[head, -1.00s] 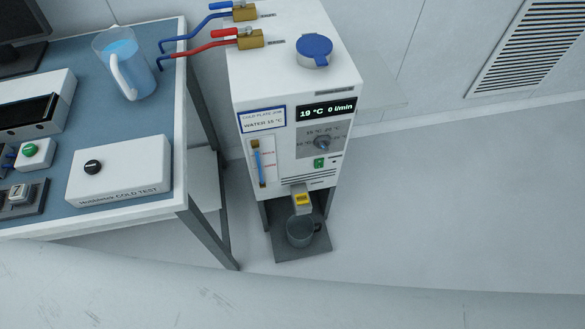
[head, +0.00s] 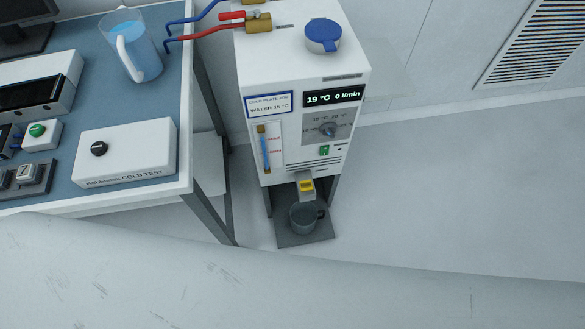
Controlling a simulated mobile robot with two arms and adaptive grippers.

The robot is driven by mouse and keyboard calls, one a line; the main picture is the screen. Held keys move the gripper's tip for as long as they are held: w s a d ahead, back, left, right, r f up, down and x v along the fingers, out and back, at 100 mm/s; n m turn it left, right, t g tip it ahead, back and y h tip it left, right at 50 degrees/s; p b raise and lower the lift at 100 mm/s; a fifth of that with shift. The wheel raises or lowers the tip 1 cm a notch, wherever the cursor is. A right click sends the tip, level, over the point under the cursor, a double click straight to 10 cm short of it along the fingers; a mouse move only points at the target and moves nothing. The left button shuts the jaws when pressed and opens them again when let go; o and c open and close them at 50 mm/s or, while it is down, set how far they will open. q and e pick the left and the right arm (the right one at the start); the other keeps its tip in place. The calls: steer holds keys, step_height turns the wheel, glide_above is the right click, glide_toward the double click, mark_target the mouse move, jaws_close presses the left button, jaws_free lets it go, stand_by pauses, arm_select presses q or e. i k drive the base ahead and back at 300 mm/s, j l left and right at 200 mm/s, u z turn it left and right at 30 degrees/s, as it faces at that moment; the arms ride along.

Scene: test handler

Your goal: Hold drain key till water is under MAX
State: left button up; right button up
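The white chiller unit (head: 300,55) stands on the floor right of the bench. The yellow drain key (head: 306,186) is on a pale block low on its front. A dark grey cup (head: 304,217) stands upright beneath, on a dark plate (head: 306,240). The level gauge (head: 263,148) on the unit's front shows a blue column; its marks are too small to read, so I cannot tell the level against MAX. The display (head: 333,96) reads 19 °C and 0 l/min. Neither of my grippers is in view.
The blue-topped bench (head: 60,196) at left holds a water jug (head: 132,48), a white COLD TEST box (head: 125,153) and button boxes. Red (head: 205,36) and blue (head: 190,20) hoses run to the unit. The floor at right is clear. A blue cap (head: 322,35) tops the unit.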

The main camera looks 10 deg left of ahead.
mark_target(306, 185)
steer(key=l, duration=0.65)
steer(key=k+l+u, duration=0.1)
steer(key=l, duration=1.25)
steer(key=k+u, duration=0.05)
